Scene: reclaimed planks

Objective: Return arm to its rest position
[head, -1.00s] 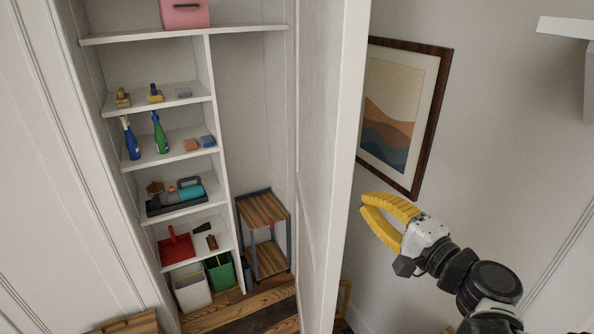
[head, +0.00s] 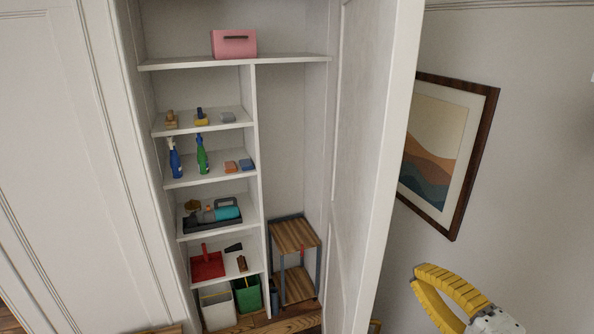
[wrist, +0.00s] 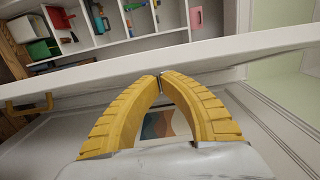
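My gripper (head: 416,277) is at the lower right of the head view, in front of the pale wall and to the right of the open cupboard door (head: 372,170). Its two yellow fingers bow outward and meet at the tips. In the wrist view the fingertips (wrist: 160,78) also come together, with nothing held between them. Most of my arm is out of the head view.
The open cupboard holds a pink box (head: 233,43), spray bottles (head: 202,153), a red dustpan (head: 207,266), bins (head: 246,294) and a small wooden shelf unit (head: 293,236). A framed picture (head: 435,152) hangs right of the door. Open space lies around my gripper.

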